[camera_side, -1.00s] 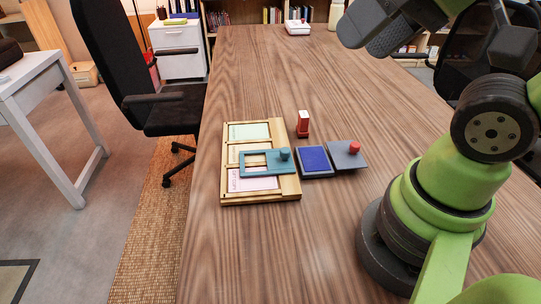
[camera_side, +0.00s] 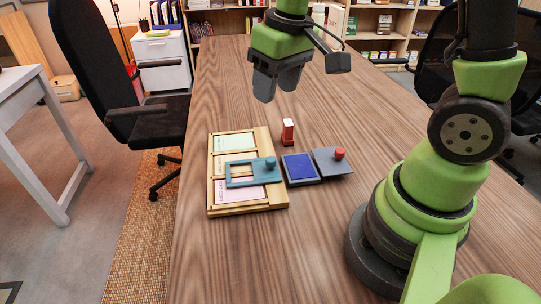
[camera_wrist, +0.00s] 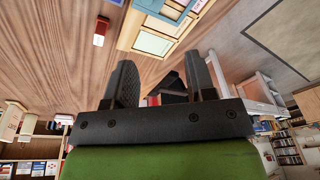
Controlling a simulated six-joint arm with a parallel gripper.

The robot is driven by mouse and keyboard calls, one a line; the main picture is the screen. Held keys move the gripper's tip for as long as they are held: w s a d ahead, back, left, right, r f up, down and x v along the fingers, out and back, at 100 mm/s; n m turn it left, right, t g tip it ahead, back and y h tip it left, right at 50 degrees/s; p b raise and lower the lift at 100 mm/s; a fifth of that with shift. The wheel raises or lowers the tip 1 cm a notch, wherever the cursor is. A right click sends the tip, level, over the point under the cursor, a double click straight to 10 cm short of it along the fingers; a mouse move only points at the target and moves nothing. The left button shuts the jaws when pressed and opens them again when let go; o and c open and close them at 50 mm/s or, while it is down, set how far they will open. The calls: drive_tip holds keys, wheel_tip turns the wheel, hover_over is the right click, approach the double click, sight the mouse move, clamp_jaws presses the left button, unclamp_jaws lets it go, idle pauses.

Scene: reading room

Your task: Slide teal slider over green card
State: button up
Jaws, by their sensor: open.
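A wooden frame board (camera_side: 214,195) lies on the table, with a pale green card (camera_side: 233,142) in its far part and a pink card (camera_side: 240,195) in its near part. The teal slider (camera_side: 265,173), a flat windowed plate with a round knob at its right, lies across the board between the cards, overlapping the pink one. The green card is uncovered. In the wrist view the green card (camera_wrist: 154,43) and part of the slider show at the top. My gripper (camera_side: 277,92) hangs above the table, beyond the board, open and empty; its fingers (camera_wrist: 163,78) are apart in the wrist view.
A blue ink pad (camera_side: 300,169) and a dark plate with a red knob (camera_side: 331,163) lie to the board's right. The table (camera_side: 225,90) beyond the board is clear.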

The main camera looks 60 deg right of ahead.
drive_tip(key=n+g, duration=0.1)
drive_tip(key=g, duration=0.1)
approach(271, 159)
wheel_tip(271, 159, down, 9)
drive_tip(key=shift+a+f, duration=0.1)
drive_tip(key=shift+f, duration=0.1)
drive_tip(key=shift+c, duration=0.3)
clamp_jaws()
drive_tip(key=w+d, duration=0.9)
drive_tip(key=shift+w, duration=0.1)
